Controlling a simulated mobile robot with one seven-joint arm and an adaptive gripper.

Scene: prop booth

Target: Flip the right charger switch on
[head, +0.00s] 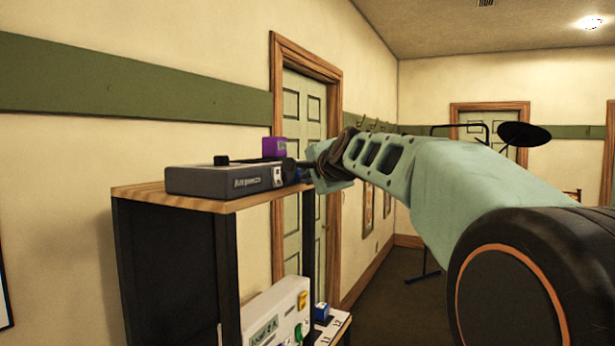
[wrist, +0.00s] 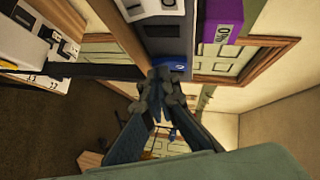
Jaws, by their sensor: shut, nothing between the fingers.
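A grey box-shaped device (head: 215,181) with lettering on its front lies on the wooden shelf top. It looks like the charger, but its lettering is too small to read surely. A pale switch panel (head: 278,175) shows at its right end. My gripper (head: 297,166) is at that right end, its fingers partly hidden by my wrist. In the wrist view my gripper (wrist: 162,82) is shut and empty, with its tips close to the grey device's edge (wrist: 165,47) and a small blue item (wrist: 172,63). I cannot tell whether the tips touch either, nor how the switches are set.
A purple box (head: 275,147) stands behind the grey device; it also shows in the wrist view (wrist: 218,22). The shelf top (head: 150,191) is wooden. Below are a white device (head: 282,310) with a yellow part and a blue item (head: 321,312). Open floor lies to the right.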

